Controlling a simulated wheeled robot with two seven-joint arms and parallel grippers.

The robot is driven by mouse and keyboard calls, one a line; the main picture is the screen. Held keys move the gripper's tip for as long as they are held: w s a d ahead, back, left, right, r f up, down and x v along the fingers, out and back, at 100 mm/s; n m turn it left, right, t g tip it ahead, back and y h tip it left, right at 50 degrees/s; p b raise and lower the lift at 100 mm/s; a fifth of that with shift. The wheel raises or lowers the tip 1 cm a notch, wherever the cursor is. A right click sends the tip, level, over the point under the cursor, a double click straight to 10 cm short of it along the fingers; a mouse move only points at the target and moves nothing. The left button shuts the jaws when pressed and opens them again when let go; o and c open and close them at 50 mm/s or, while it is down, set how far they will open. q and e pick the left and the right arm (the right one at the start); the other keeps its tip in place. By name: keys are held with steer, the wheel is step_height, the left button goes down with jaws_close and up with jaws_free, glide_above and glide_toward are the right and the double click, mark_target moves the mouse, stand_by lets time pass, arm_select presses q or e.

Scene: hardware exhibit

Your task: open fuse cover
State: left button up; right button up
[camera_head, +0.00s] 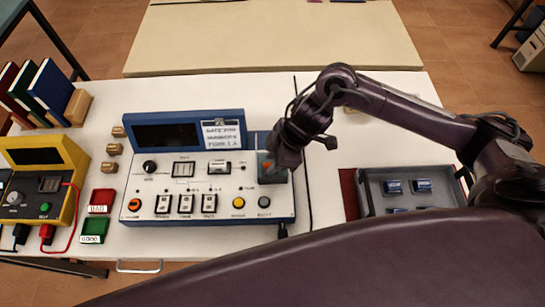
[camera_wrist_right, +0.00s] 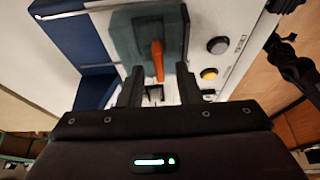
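The fuse cover (camera_head: 280,177) is a grey-green plate on the right end of the blue and white control panel (camera_head: 283,217). In the right wrist view the cover (camera_wrist_right: 130,42) carries an upright orange handle (camera_wrist_right: 158,62) and looks closed. My right gripper (camera_head: 278,158) hangs over the cover and hides part of it. In the right wrist view its two fingers (camera_wrist_right: 160,88) are apart, one to each side of the line of the handle. I see no contact with the handle. My left gripper is out of view.
A yellow tester (camera_head: 70,152) with a red lead stands at the left. A grey tray (camera_head: 368,187) with blue parts is at the right. Books (camera_head: 52,88) stand at the back left.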

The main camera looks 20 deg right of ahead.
steer(key=shift+a+f, duration=0.1)
steer(key=shift+f, duration=0.15)
jaws_close()
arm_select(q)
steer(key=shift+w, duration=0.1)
